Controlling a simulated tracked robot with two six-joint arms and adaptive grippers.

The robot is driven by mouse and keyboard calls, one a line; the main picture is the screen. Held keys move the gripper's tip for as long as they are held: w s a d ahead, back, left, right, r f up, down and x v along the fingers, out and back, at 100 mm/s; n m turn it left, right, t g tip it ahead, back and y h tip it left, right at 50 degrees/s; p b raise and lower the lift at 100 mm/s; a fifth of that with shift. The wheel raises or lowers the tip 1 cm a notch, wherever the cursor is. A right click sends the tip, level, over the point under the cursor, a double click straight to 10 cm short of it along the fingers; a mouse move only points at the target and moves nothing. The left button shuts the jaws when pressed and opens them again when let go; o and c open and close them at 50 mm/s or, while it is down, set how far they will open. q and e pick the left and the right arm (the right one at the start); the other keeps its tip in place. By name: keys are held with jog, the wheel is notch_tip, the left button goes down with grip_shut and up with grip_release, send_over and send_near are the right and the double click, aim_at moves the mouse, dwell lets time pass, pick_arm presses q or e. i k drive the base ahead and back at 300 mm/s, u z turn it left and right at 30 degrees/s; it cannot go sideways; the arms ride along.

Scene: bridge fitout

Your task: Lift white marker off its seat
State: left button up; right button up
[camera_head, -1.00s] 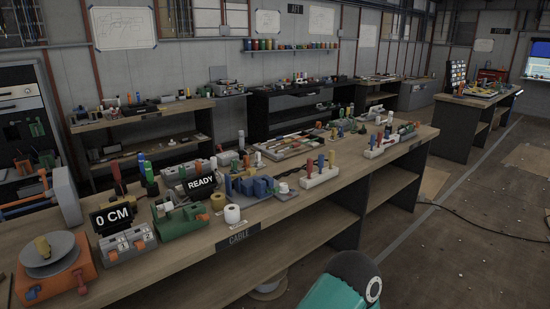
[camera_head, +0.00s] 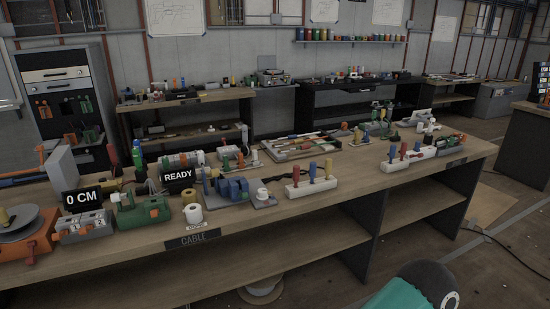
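A white block (camera_head: 421,154) toward the right of the long bench holds upright markers in a row. A red marker (camera_head: 392,151) and a blue one (camera_head: 404,150) stand on it, with a small white upright piece (camera_head: 417,147) that looks like the white marker. It is too small to tell how it sits. Neither gripper is in view. Only a teal and black part of mine shows at the bottom right.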

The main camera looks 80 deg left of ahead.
aim_at(256, 162)
jog(key=z, duration=0.15)
jog(key=i, duration=1.5)
jog(key=u, duration=2.3)
jog(key=i, duration=0.25)
jog(key=u, duration=2.1)
jog(key=i, duration=0.15)
jog(key=u, duration=0.3)
jog(key=i, duration=0.9)
jog(key=z, duration=0.65)
